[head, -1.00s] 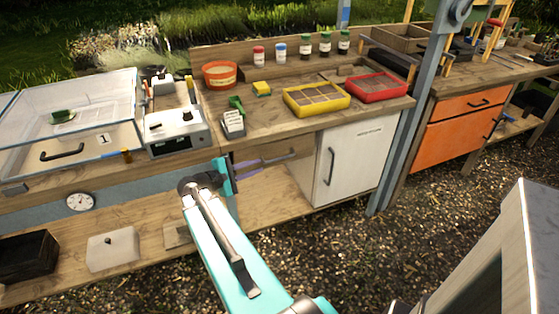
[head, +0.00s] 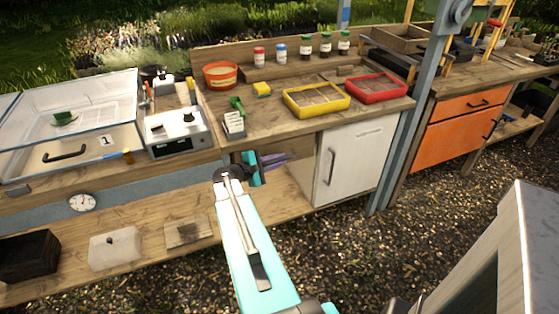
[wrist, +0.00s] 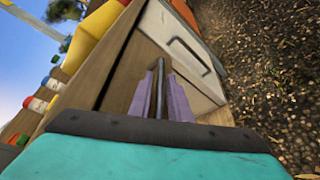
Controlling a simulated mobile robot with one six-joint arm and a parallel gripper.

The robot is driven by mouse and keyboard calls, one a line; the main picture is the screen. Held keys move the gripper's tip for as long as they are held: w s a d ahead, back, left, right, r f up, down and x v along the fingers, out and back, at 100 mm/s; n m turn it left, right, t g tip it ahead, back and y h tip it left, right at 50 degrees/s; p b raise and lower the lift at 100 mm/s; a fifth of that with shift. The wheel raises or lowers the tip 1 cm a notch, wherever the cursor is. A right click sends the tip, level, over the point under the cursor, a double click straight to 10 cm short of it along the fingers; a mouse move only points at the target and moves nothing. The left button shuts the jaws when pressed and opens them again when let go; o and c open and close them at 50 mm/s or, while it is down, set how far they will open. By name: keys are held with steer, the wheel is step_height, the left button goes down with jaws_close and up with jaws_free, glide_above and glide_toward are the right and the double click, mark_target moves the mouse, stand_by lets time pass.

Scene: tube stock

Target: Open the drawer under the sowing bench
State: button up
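The sowing bench (head: 215,97) is wooden, with seed trays on top. Under its top, left of a white door, is the wooden drawer front (head: 303,168), partly hidden by my gripper in the head view. It also shows in the wrist view (wrist: 122,75). I see no open gap at the drawer. My gripper (head: 286,157) reaches across this front, pointing right. In the wrist view its two purple fingers (wrist: 163,85) lie on either side of a dark bar, the drawer handle (wrist: 159,90). The fingers are close to the bar; whether they press on it is unclear.
The white door (head: 355,155) with a dark upright handle is right of the drawer. A blue-grey post (head: 408,120) stands beyond it. Yellow (head: 318,111) and red trays (head: 377,99) sit on top. A low shelf (head: 150,248) runs below; gravel in front is open.

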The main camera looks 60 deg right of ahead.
steer(key=shift+s+d+f, duration=0.15)
steer(key=shift+s+d, duration=0.05)
steer(key=shift+d, duration=0.5)
